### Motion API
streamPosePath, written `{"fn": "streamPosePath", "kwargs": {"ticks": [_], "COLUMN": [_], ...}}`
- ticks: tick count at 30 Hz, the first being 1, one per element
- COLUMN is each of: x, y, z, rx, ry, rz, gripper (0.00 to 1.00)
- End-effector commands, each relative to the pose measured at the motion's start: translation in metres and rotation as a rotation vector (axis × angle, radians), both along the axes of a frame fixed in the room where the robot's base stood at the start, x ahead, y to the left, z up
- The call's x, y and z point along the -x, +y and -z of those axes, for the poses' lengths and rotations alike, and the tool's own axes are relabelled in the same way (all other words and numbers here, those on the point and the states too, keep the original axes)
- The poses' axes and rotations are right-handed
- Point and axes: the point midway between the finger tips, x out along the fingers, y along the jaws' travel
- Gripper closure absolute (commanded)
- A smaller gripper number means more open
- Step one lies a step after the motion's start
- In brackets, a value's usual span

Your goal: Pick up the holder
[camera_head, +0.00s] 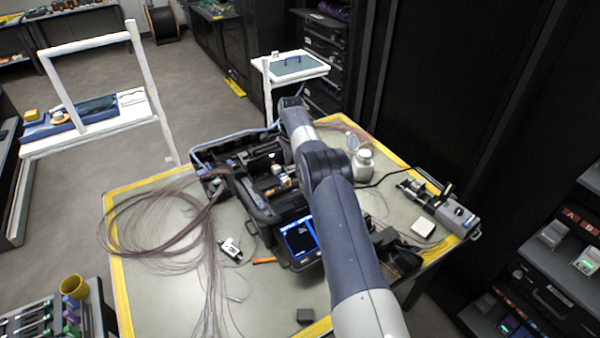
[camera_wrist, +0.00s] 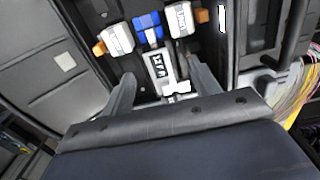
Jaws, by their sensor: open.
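In the wrist view my gripper (camera_wrist: 165,85) is open, with one finger on each side of a small light-grey holder (camera_wrist: 168,68) with dark markings. The holder sits in a dark device. I cannot tell whether either finger touches it; its near end is partly hidden by the gripper body. Just beyond it are a blue part (camera_wrist: 147,28) and two white blocks with orange tabs, one on the left (camera_wrist: 115,38) and one on the right (camera_wrist: 181,20). In the head view my arm covers part of the dark splicer case (camera_head: 255,200), and my fingertips cannot be made out.
The case stands on a yellow-edged table (camera_head: 160,290) with a lit screen (camera_head: 298,237). Loose fibres (camera_head: 140,225) spread on the left. The front left of the table is mostly clear.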

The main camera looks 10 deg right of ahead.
Motion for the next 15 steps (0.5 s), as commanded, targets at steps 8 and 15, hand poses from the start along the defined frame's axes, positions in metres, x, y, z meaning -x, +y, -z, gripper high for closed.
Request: {"fn": "streamPosePath", "kwargs": {"ticks": [8,15], "x": [-0.0025,-0.0024], "y": [0.0055,0.0051], "z": [0.0098,0.0095], "rx": [0.0,0.0], "ry": [-0.001,-0.001], "rz": [0.0,0.0], "gripper": [0.42,0.52]}}
